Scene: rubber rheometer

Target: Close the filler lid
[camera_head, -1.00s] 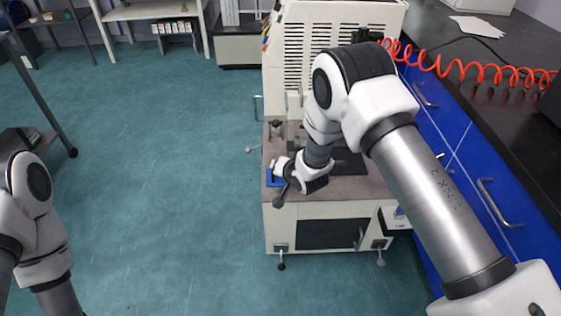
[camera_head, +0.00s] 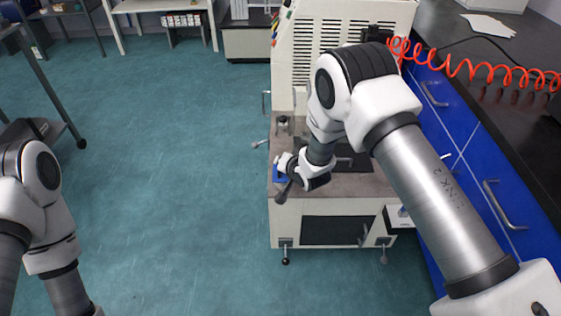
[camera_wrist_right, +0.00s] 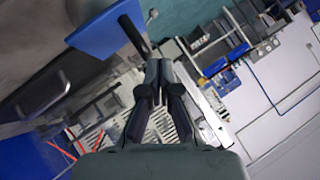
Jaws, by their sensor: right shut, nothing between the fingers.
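A blue flat part, which may be the filler lid (camera_head: 278,172), shows at the left front edge of the rheometer's worktop (camera_head: 345,187). My right wrist covers part of it. In the right wrist view the blue panel (camera_wrist_right: 108,32) stands tilted at the upper left, with a dark bar beside it. My right gripper (camera_head: 281,193) is shut and empty, close to the blue part. In the right wrist view its fingertips (camera_wrist_right: 159,66) are together, below and right of the panel; I cannot tell whether they touch it. My left gripper is out of view.
The cream machine body (camera_head: 335,40) stands behind the worktop. A dark bench with blue drawers (camera_head: 475,160) and a red coiled hose (camera_head: 470,65) lie to the right. The green floor (camera_head: 180,170) on the left is clear.

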